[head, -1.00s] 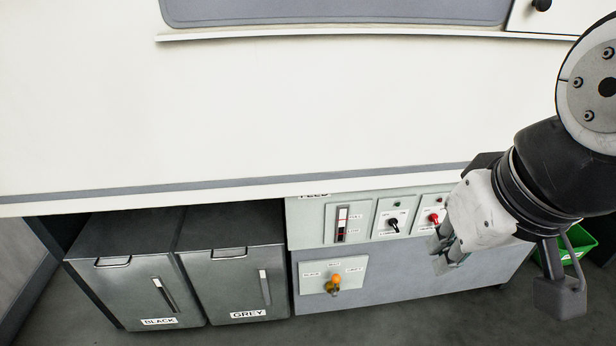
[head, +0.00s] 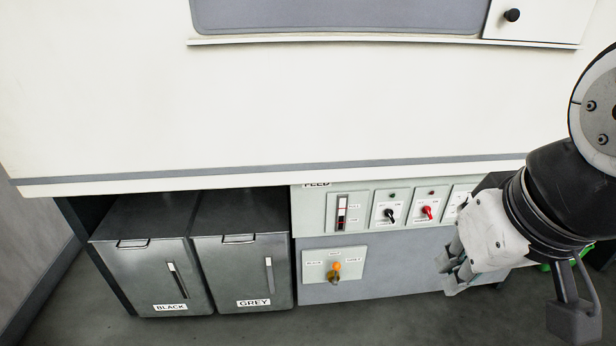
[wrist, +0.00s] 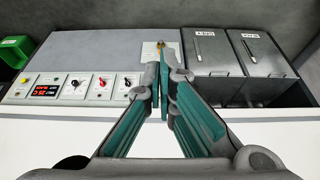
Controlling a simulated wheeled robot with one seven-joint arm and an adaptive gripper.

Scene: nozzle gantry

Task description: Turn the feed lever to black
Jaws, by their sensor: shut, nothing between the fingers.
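The feed lever (head: 335,268) is an orange handle on a brass-coloured fitting, mounted on a pale plate (head: 313,271) low on the cabinet front. The plate has small labels at left, top and right; the left one seems to read BLACK. The lever's exact pointing is too small to tell. In the wrist view the plate (wrist: 150,53) shows beyond the fingertips, with the lever (wrist: 159,44) partly visible. My gripper (head: 456,276) is shut and empty, right of the lever in the head view and apart from it. Its teal-padded fingers (wrist: 162,72) meet in the wrist view.
Grey bins labelled BLACK (head: 150,270) and GREY (head: 243,265) stand left of the panel. Above the lever are a gauge (head: 342,212), a black switch (head: 389,214) and a red switch (head: 427,211). A white overhanging body (head: 300,110) is above. A green bin (wrist: 14,50) stands at the side.

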